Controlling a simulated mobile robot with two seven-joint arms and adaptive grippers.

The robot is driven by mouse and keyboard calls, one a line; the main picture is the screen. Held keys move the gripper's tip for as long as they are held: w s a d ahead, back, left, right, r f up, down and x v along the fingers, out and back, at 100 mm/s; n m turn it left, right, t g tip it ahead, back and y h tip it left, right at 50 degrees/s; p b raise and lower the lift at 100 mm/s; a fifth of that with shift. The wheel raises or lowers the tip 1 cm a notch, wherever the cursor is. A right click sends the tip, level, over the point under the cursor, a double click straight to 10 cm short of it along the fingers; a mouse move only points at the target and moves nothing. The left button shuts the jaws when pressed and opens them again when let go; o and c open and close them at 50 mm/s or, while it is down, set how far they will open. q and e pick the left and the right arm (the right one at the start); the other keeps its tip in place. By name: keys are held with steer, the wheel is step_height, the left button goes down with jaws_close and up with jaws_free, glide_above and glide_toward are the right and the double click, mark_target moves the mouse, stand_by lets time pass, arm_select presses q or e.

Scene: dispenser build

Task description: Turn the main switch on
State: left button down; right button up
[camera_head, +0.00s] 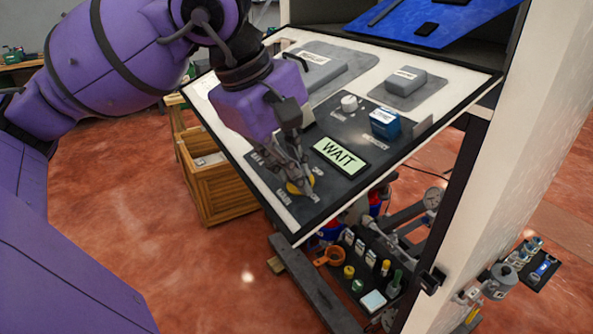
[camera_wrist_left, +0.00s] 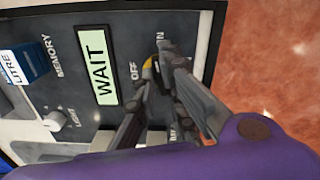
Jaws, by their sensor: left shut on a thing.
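The main switch is a knob with a yellow part (camera_head: 296,187) at the lower front of the dark control panel (camera_head: 335,125). My left gripper (camera_head: 306,183) comes down from above and is shut on this switch, covering most of it. In the left wrist view the yellow edge of the switch (camera_wrist_left: 149,68) shows between the two fingertips (camera_wrist_left: 152,75). An OFF label stands beside it, and a partly hidden label ending in N lies further along. The knob's exact angle is hidden by the fingers. My right gripper is in neither view.
A display reading WAIT (camera_head: 340,156) sits beside the switch, with a blue block (camera_head: 385,122) and a white knob (camera_head: 349,103) behind. A wooden crate (camera_head: 215,185) stands on the floor to the left. Bottles and a gauge (camera_head: 433,198) are below the panel.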

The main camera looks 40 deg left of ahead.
arm_select(q)
steer(key=shift+m, duration=0.9)
steer(key=shift+m+b, duration=0.3)
steer(key=shift+b, duration=0.05)
steer(key=c, duration=1.8)
jaws_free()
steer(key=shift+c, duration=0.2)
steer(key=v, duration=1.2)
